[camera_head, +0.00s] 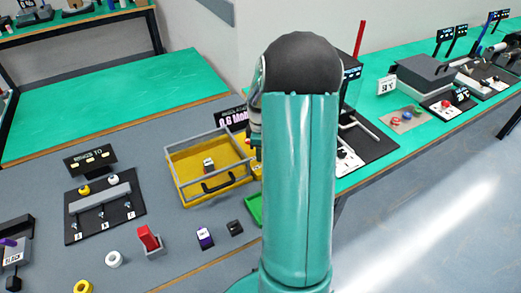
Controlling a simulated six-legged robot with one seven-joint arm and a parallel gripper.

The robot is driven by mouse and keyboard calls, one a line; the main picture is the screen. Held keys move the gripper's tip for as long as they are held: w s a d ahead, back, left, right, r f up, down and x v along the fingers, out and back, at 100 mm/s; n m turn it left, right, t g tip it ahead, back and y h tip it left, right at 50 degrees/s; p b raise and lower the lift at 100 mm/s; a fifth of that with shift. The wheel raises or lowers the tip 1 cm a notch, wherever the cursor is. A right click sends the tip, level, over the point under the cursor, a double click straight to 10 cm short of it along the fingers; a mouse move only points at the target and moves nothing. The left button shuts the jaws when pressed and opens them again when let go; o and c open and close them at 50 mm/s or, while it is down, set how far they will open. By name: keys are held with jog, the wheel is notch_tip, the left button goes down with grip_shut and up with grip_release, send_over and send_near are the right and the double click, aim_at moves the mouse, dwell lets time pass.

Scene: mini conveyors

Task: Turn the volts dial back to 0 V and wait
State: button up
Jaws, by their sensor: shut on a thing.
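My teal arm (298,190) with its dark rounded joint fills the middle of the head view. My gripper is hidden behind it, so its jaws and anything in them do not show. I cannot make out a volts dial or a volts reading. A white panel (346,160) with dark marks shows just right of my arm, partly covered by it. A small lit display (352,73) stands above that panel, too small to read.
A yellow tray (182,190) with grey rails sits left of my arm. A switch board (104,208) and a red-levered block (150,241) stand farther left. The green bench (372,108) at right carries a grey box (428,72). Floor at lower right is clear.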

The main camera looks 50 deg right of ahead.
jog(key=shift+r, duration=0.1)
dwell(0.3)
jog(key=o, duration=1)
notch_tip(320, 180, up, 14)
dwell(0.4)
